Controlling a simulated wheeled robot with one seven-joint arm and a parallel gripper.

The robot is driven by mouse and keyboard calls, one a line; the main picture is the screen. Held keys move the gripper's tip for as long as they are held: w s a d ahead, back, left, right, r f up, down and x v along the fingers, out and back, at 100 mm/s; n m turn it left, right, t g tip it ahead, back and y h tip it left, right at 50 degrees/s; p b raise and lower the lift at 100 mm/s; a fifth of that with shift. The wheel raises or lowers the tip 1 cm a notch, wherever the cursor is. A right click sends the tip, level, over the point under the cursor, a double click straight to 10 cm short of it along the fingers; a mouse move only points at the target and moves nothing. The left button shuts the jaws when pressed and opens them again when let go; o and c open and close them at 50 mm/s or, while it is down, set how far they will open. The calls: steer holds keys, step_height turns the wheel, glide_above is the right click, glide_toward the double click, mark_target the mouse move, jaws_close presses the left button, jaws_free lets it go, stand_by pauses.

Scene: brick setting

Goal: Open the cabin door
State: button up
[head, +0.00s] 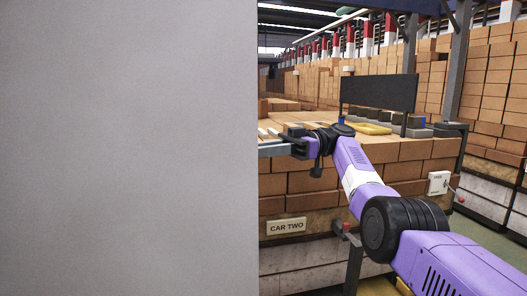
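A large flat grey panel (128,150) fills the left half of the head view, with a straight vertical right edge. It may be the cabin door, but I see no hinge on it and cannot tell for sure. My gripper (287,141) is at the end of the purple arm, just right of this edge. A light grey bar (272,149) runs between the panel's edge and the gripper; I cannot tell whether it is a handle. The gripper's fingers are dark and small here, and their opening and any contact with the bar are unclear.
A brick stack (400,150) with a "CAR TWO" sign (286,226) stands behind the arm. A dark board (379,93), a yellow tray (373,128) and small containers are on top. A metal post (457,65) rises at right. Green floor (490,235) shows at lower right.

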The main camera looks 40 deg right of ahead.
steer(key=shift+s+d, duration=0.15)
steer(key=shift+d, duration=0.45)
